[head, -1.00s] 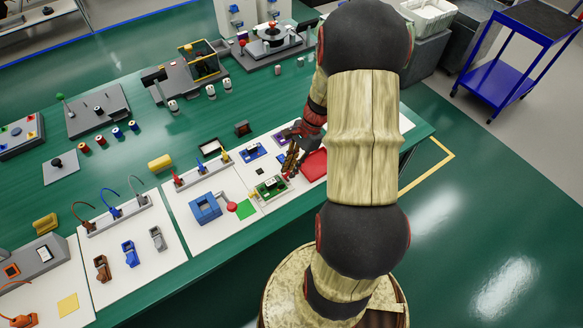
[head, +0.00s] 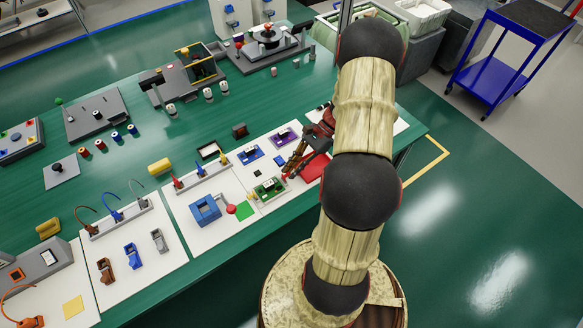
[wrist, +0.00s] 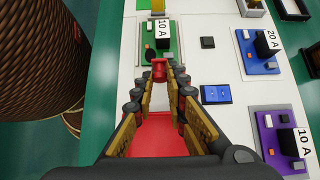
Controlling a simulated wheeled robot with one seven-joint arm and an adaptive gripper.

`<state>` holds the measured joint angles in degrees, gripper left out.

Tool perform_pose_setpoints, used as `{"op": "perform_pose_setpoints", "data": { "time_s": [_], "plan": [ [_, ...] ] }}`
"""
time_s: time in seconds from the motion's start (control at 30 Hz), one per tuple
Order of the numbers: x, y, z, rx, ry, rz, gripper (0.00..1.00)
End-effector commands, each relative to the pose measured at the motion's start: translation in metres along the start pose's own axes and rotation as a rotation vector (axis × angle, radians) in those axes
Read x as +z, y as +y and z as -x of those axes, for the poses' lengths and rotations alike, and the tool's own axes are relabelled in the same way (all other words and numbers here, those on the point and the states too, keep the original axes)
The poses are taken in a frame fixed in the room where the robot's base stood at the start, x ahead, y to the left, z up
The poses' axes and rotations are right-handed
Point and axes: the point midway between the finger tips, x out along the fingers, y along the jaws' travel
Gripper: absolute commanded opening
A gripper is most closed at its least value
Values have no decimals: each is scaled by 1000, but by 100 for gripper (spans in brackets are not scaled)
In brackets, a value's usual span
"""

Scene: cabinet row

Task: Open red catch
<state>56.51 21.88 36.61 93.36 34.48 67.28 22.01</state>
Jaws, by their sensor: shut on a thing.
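The red catch (wrist: 159,68) is a small red knob at the near edge of the green module marked 10 A (wrist: 160,45). In the wrist view it sits between the tips of my gripper (wrist: 160,80), which is shut on it. In the head view my gripper (head: 290,172) reaches in from the right, low over the board, to the near-right corner of the green module (head: 268,188). Its fingertips cover most of the catch there.
A red plate (wrist: 160,135) lies under my fingers. The blue 20 A module (wrist: 258,50), the purple 10 A module (wrist: 282,140) and a small blue block (wrist: 216,94) lie to the right. A blue frame (head: 205,208) stands left of the green module.

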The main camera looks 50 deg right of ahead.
Motion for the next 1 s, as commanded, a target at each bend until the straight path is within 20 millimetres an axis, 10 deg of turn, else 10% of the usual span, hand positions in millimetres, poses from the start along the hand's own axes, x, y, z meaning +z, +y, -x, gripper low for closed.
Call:
{"op": "perform_pose_setpoints", "data": {
  "time_s": [0.37, 0.4, 0.63, 1.0],
  "plan": [
    [-1, 0, 0, -1, -10, 1, 0],
    [-1, 0, 0, -1, -10, 1, 16],
    [-1, 0, 0, -1, -10, 1, 29],
    [-1, 0, 1, -1, -10, 1, 33]
  ]
}}
